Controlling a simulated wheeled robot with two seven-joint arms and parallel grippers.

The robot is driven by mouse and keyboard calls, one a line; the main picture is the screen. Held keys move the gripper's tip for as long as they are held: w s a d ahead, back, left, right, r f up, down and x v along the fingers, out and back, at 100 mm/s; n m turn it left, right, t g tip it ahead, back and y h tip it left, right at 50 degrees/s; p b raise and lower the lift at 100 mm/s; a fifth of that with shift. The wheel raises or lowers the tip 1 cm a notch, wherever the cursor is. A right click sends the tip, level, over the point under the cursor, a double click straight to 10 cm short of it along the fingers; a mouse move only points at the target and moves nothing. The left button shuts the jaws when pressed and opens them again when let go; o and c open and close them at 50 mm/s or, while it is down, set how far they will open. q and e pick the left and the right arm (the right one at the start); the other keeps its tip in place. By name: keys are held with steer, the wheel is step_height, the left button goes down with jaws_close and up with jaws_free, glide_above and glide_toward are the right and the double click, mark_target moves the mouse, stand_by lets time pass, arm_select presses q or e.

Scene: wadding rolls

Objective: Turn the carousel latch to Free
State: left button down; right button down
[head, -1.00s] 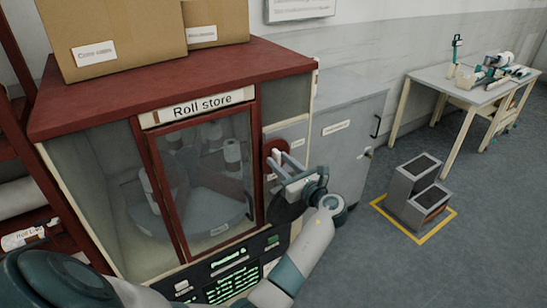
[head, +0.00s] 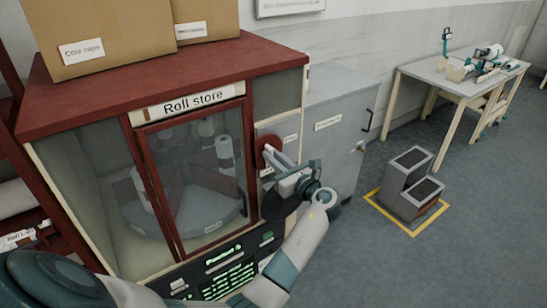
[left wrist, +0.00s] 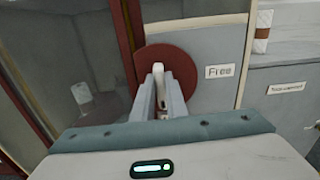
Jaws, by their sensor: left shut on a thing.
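The carousel latch is a dark red disc (head: 267,148) with a pale lever on the front of the roll store, right of its glass door. It also shows in the left wrist view (left wrist: 182,62), where the pale lever (left wrist: 158,72) stands between my fingers. My left gripper (head: 277,163) is shut on the lever, and its fingertips hide part of it. A white label reading "Free" (left wrist: 219,71) is to the right of the disc in the wrist view. My right gripper is not in view.
The red-framed roll store (head: 290,52) has pale rolls behind its glass and a lit panel (head: 230,285) below. A grey cabinet (head: 335,140) adjoins it. Grey steps (head: 405,190) stand in a yellow floor outline, and a worktable (head: 460,82) is beyond. Floor at right is clear.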

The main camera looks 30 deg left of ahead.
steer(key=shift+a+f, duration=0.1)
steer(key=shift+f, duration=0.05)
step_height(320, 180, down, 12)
steer(key=b, duration=1.2)
arm_select(q)
steer(key=shift+s+a+f+n+b, duration=0.15)
steer(key=shift+n+b, duration=0.55)
steer(key=shift+n, duration=2.3)
steer(key=shift+s+f+n+b, duration=0.2)
steer(key=shift+n+b, duration=0.45)
steer(key=shift+n, duration=2.35)
steer(key=shift+s+a+f+n+b, duration=0.15)
steer(key=shift+n+b, duration=0.55)
steer(key=shift+n, duration=2.3)
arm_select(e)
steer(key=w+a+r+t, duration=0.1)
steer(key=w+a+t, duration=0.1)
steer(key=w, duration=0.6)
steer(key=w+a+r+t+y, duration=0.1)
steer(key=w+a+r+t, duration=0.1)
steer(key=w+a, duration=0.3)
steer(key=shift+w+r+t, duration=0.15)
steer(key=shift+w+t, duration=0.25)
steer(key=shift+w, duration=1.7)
arm_select(q)
steer(key=shift+d, duration=0.1)
steer(key=c, duration=1.8)
jaws_free()
